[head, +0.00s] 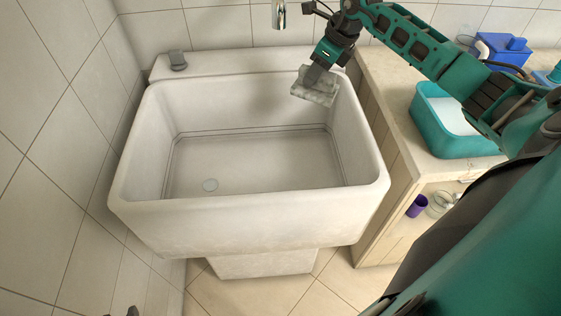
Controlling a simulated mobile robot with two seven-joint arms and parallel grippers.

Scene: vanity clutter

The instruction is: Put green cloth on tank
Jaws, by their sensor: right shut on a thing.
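The tank (245,209) is a large white basin with a grey drain disc on its floor. My right gripper (312,80) reaches in from the right and is shut on a folded grey-green cloth (319,93). The cloth hangs by the tank's back right corner and overlaps the inner back wall in the head view. I cannot tell whether it touches the tank. My left gripper is not clearly in view.
A grey block (177,60) sits on the tank's back left ledge. A metal spout (279,14) hangs above the back. On the right counter are a teal tub (440,138) and a blue box (497,52). A purple cup (417,206) stands below on a shelf.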

